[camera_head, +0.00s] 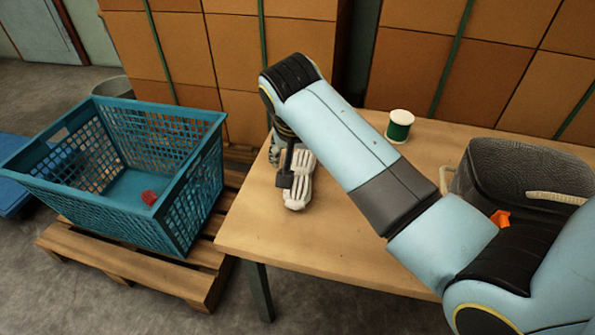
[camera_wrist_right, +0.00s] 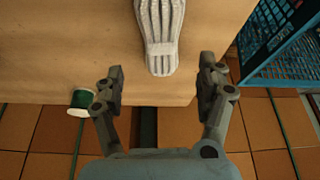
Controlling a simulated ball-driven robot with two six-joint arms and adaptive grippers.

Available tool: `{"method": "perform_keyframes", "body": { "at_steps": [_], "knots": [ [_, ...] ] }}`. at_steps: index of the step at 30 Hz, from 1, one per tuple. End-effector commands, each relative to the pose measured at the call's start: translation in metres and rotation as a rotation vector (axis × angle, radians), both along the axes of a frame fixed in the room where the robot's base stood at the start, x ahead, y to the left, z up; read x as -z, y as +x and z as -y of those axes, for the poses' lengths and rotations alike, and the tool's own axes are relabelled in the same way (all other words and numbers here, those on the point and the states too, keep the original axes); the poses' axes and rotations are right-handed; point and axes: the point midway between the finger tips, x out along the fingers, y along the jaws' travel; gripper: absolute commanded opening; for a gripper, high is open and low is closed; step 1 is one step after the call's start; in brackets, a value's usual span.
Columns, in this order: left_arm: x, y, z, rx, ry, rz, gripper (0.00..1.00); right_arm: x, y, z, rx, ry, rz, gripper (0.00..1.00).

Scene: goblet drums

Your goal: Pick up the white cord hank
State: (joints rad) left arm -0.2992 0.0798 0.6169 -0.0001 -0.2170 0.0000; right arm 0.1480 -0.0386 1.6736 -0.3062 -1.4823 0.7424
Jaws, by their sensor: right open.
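The white cord hank (camera_head: 299,192) lies near the left end of the wooden table, partly hidden by my right gripper in the head view. It is a bundle of pale strands with a band around it. In the right wrist view the hank (camera_wrist_right: 160,25) reaches in from the top, centred ahead of the fingers. My right gripper (camera_head: 286,166) is at the hank in the head view. In the right wrist view the gripper (camera_wrist_right: 161,72) is open, its fingers apart on either side of the hank's near end and not visibly touching it. My left gripper is not in view.
A blue plastic crate (camera_head: 95,222) holding a small red object (camera_head: 149,197) stands on a wooden pallet left of the table (camera_head: 270,232). A green spool (camera_head: 399,127) stands at the table's back. A dark container (camera_head: 510,165) is at right. Stacked cartons (camera_head: 410,70) line the back.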

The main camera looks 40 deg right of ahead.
Motion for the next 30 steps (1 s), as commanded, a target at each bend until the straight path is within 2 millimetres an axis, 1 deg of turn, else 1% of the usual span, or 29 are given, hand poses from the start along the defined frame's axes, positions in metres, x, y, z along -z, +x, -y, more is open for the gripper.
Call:
{"method": "perform_keyframes", "body": {
  "at_steps": [1,3,8,13,16,19,26,30],
  "knots": [
    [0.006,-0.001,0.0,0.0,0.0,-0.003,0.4,0.012,0.002,0.003,-0.001,-0.002,-0.003,0.73],
    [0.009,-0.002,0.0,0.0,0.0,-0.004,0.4,0.02,0.005,0.005,0.0,-0.001,-0.002,0.73],
    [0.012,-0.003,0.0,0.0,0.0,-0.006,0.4,0.031,0.008,0.008,-0.001,0.0,0.0,0.73],
    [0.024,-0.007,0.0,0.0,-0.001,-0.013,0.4,0.057,0.014,0.012,-0.002,-0.001,-0.003,0.73],
    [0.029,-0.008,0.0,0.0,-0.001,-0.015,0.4,0.07,0.018,0.016,-0.002,-0.001,-0.002,0.73],
    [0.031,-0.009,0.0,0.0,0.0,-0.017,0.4,0.076,0.021,0.017,-0.002,0.0,0.0,0.73],
    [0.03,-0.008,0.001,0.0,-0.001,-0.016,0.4,0.075,0.021,0.018,-0.003,0.0,0.001,0.73],
    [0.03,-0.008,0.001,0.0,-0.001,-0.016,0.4,0.075,0.021,0.018,-0.003,0.0,0.001,0.55]
  ]
}}
